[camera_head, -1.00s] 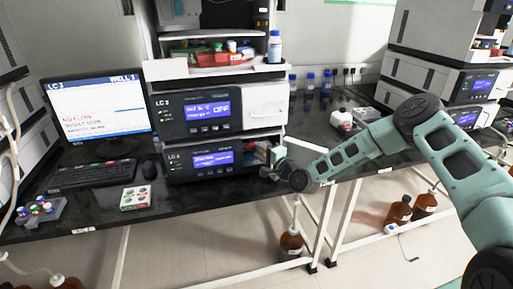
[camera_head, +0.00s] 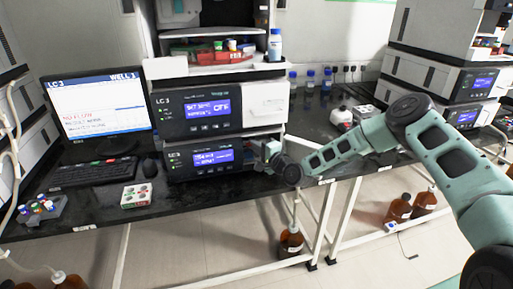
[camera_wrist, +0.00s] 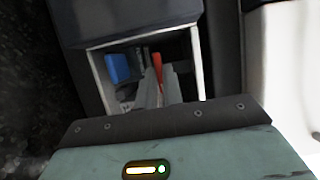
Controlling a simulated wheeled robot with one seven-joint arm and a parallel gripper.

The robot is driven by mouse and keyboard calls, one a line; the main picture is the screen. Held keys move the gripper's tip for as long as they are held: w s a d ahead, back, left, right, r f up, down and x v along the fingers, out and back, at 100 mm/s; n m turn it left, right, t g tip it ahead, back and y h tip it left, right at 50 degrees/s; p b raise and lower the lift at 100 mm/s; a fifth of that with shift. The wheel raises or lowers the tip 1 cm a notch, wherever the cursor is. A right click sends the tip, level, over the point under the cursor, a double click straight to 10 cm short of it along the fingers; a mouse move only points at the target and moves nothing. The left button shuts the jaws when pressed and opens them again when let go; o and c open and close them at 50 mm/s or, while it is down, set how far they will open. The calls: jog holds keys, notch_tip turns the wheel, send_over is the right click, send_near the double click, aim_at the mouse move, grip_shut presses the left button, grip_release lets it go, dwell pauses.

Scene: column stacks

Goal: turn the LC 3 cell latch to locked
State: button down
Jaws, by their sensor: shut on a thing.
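The LC 3 stack stands on the bench in the head view, with an upper unit (camera_head: 222,122) and a lower unit (camera_head: 210,172), both with lit blue displays. My gripper (camera_wrist: 160,88) reaches into an open white-framed recess (camera_wrist: 98,75) in the wrist view. Its fingers are shut on a narrow red piece (camera_wrist: 157,62), which looks like the cell latch; its angle and marked position are not readable. A blue part (camera_wrist: 118,67) sits left of the fingers inside the recess. In the head view my gripper (camera_head: 268,151) is at the lower unit's right side, and the latch is hidden.
A monitor (camera_head: 100,108) shows LC 3 and red text, with a keyboard (camera_head: 95,172) and mouse (camera_head: 149,167) before it. A small vial box (camera_head: 136,195) lies on the bench. Another instrument stack (camera_head: 425,75) stands at right.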

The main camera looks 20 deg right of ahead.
jog(key=shift+a+r+n+g+h+b, duration=0.15)
jog(key=shift+n+g+h+b, duration=0.4)
jog(key=shift+n+h, duration=1.15)
jog(key=shift+a+r+n+g+h+b, duration=0.15)
jog(key=shift+n+g+h+b, duration=0.35)
jog(key=shift+n, duration=2.2)
jog(key=shift+a+r+n+g+h+b, duration=0.15)
jog(key=shift+n+g+h+b, duration=0.35)
jog(key=shift+n+h, duration=1.2)
jog(key=shift+n+y, duration=0.4)
jog(key=shift+n, duration=0.2)
jog(key=c, duration=1.5)
grip_release()
jog(key=shift+c, duration=0.2)
